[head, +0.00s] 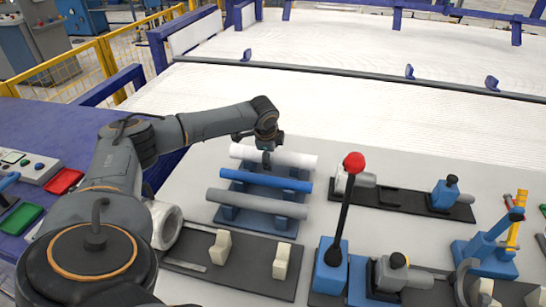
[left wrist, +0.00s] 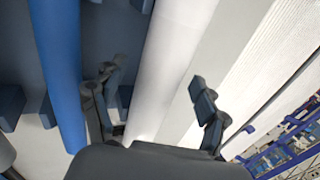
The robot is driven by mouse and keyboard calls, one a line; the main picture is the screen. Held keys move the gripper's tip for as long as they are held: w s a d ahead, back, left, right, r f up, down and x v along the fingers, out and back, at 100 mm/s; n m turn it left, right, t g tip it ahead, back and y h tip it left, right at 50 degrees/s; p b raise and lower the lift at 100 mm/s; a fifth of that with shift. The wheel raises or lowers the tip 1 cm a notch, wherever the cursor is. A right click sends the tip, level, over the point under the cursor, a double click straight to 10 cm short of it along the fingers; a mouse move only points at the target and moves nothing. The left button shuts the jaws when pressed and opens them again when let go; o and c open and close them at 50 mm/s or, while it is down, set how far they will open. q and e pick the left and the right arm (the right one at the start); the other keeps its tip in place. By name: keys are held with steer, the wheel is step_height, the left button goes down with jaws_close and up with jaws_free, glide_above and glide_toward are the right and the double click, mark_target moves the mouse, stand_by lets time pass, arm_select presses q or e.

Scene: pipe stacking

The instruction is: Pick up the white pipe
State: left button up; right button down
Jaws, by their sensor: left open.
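The white pipe (head: 298,159) lies on a dark rack, the farthest of three parallel pipes. My left gripper (head: 266,158) hangs over its middle, hiding part of it. In the left wrist view my open left gripper (left wrist: 152,88) has one finger on each side of the white pipe (left wrist: 176,50). No grip on the pipe shows, and I cannot tell whether a finger touches it. My right gripper is not in view.
A blue pipe (head: 266,180) and a grey pipe (head: 256,203) lie nearer on the rack. A red-knobbed lever (head: 343,215) stands to the right, near several clamps and fixtures. A dark base with cream blocks (head: 220,247) lies in front. Behind is a white conveyor (head: 380,100).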

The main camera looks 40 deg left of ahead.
arm_select(q)
steer(key=c, duration=1.3)
steer(key=shift+c, duration=0.2)
steer(key=shift+r, duration=0.15)
